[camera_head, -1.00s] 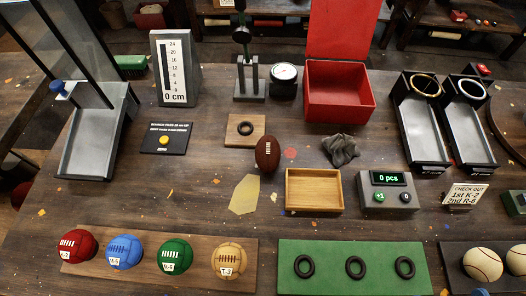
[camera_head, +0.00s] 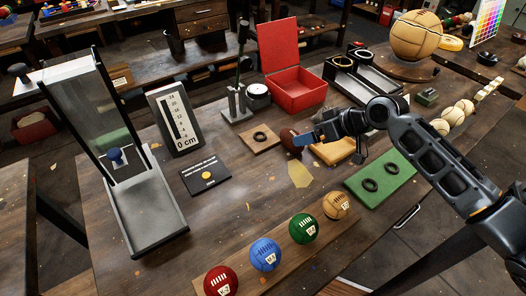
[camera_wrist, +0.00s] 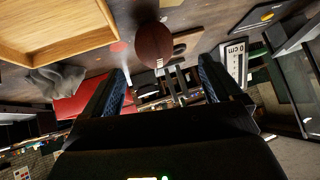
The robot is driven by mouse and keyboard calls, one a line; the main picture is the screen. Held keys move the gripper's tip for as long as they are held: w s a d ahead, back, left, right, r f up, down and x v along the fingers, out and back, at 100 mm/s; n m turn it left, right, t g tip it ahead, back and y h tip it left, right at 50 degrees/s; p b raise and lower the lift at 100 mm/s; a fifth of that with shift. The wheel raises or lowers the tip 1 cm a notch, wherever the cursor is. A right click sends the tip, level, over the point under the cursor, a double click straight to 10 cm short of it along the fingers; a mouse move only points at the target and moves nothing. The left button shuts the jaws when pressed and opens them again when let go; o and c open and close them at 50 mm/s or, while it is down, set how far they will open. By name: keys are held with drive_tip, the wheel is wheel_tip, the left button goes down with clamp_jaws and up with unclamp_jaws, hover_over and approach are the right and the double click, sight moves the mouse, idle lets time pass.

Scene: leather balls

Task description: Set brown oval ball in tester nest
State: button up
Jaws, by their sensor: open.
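The brown oval ball (camera_head: 289,141) stands on the table, just right of a wooden pad with a black ring (camera_head: 262,137). A tester stand with upright posts (camera_head: 236,103) is behind the pad. I cannot tell which of these is the nest. My gripper (camera_head: 302,139) is low beside the ball, on its right, and partly covers it. In the wrist view the ball (camera_wrist: 154,45) lies ahead of the open fingers (camera_wrist: 162,68), roughly in line with the gap. Nothing is held. Contact with the ball cannot be told.
A shallow wooden tray (camera_head: 333,150) lies under my arm, right of the ball. An open red box (camera_head: 296,92), a dial (camera_head: 257,95) and a height gauge (camera_head: 174,120) stand behind. Several coloured balls (camera_head: 265,254) line the front.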

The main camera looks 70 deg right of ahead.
sight(289, 129)
drive_tip(key=x, duration=0.5)
drive_tip(key=p+x, duration=0.1)
drive_tip(key=x, duration=0.1)
drive_tip(key=shift+w+d+f, duration=0.1)
drive_tip(key=shift+d+f, duration=0.2)
drive_tip(key=shift+d, duration=0.1)
drive_tip(key=c, duration=1.2)
drive_tip(key=shift+r, duration=0.1)
drive_tip(key=shift+c, duration=0.2)
drive_tip(key=shift+r, duration=0.1)
drive_tip(key=shift+r+p, duration=0.55)
drive_tip(key=shift+p, duration=0.2)
drive_tip(key=r, duration=0.1)
drive_tip(key=r+p, duration=0.1)
drive_tip(key=r, duration=0.1)
drive_tip(key=shift+s+d+r+p, duration=0.15)
drive_tip(key=shift+s+d+p, duration=0.15)
drive_tip(key=shift+d+p, duration=0.05)
drive_tip(key=s+d+r, duration=0.6)
drive_tip(key=s+d, duration=0.1)
drive_tip(key=d, duration=0.1)
